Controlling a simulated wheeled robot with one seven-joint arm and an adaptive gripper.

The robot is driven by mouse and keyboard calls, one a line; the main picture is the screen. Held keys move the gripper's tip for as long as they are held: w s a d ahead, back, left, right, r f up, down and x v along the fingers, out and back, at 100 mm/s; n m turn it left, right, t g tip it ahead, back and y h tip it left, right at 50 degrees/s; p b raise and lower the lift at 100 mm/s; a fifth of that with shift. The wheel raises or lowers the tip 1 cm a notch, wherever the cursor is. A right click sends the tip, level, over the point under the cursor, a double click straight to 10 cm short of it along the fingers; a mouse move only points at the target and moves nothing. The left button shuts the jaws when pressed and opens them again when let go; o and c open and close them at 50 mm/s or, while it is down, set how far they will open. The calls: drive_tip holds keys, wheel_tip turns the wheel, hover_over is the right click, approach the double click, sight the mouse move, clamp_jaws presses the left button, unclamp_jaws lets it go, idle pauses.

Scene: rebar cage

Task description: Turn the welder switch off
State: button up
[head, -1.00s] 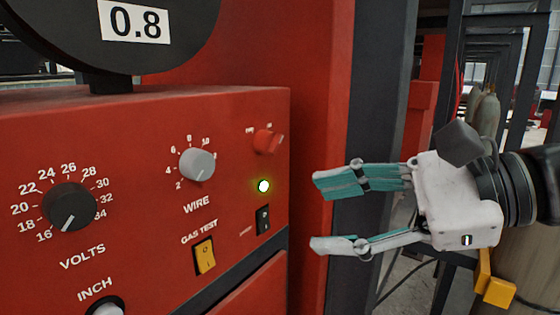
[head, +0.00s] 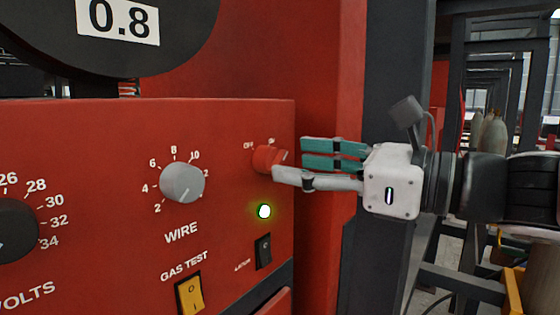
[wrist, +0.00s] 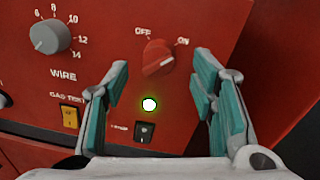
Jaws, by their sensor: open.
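The welder switch is a red rotary knob (head: 268,158) on the upper right of the red welder panel (head: 225,125). In the wrist view the knob (wrist: 158,58) sits between OFF at its upper left and ON at its upper right, and its pale pointer line aims toward ON. A lamp (head: 264,211) below it glows white-green. My gripper (head: 288,168) is open, at the right edge of the panel. In the head view one finger overlaps the knob's right side. In the wrist view the fingers (wrist: 160,90) stand either side of the knob, apart from it; contact cannot be told.
A grey WIRE knob (head: 182,183) is left of the switch. A yellow GAS TEST rocker (head: 190,293) and a small black rocker (head: 263,250) lie below. A dark post (head: 390,85) stands right of the welder, behind my gripper.

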sight(282, 161)
drive_tip(key=shift+x, duration=1.8)
drive_tip(key=c, duration=1.1)
drive_tip(key=shift+c, duration=0.2)
